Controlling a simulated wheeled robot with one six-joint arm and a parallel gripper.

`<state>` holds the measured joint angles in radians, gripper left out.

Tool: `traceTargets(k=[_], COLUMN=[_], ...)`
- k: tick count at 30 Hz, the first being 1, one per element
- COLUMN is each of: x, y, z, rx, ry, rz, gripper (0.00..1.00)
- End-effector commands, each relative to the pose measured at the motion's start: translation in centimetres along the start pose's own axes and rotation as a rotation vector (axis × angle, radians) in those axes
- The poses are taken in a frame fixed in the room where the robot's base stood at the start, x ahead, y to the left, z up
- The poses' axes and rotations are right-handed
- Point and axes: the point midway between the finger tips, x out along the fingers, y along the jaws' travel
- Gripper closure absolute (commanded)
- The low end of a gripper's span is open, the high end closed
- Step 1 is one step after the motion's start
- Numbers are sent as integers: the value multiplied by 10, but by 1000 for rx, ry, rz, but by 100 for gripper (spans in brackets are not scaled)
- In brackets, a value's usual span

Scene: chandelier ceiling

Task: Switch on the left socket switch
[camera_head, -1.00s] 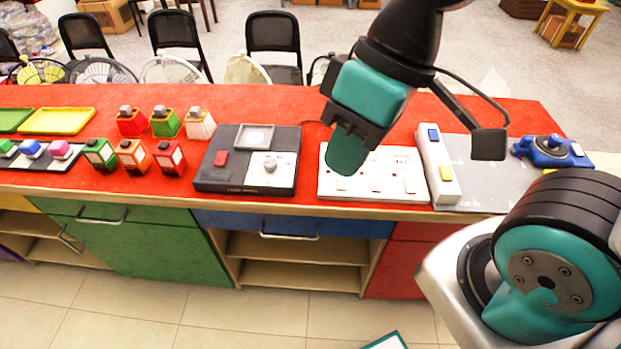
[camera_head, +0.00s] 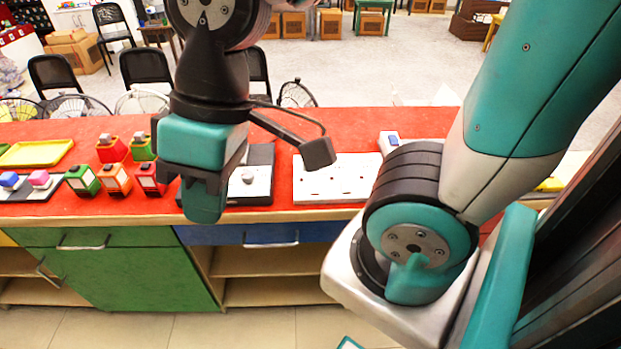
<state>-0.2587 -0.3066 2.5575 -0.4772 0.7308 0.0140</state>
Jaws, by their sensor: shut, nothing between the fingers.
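The white socket panel (camera_head: 335,176) lies flat on the red counter, just right of a dark device. Its small socket holes and reddish marks show faintly. The state of its left switch is too small to tell. My gripper (camera_head: 205,205) is shut and empty. It points down in front of the dark device, left of the socket panel and apart from it in the picture.
The dark device with a white plate and knob (camera_head: 249,181) is partly behind my gripper. Small colored boxes (camera_head: 115,178) and a yellow tray (camera_head: 36,153) stand left. A white strip with a blue button (camera_head: 390,140) stands right. Drawers (camera_head: 243,235) sit below the counter.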

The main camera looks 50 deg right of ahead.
Motion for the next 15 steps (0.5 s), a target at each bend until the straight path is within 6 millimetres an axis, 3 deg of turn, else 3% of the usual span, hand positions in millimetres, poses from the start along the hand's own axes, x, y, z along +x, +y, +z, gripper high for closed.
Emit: traceTargets(k=[2, 5, 8, 10, 15], x=[6, 18, 32, 40, 52], y=[16, 59, 129, 187, 314], z=[-5, -16, -22, -17, 30], rx=[105, 409, 877, 1253, 2097], ry=[10, 39, 99, 159, 344], rz=[18, 65, 130, 177, 264], gripper=[100, 100, 100, 100, 100])
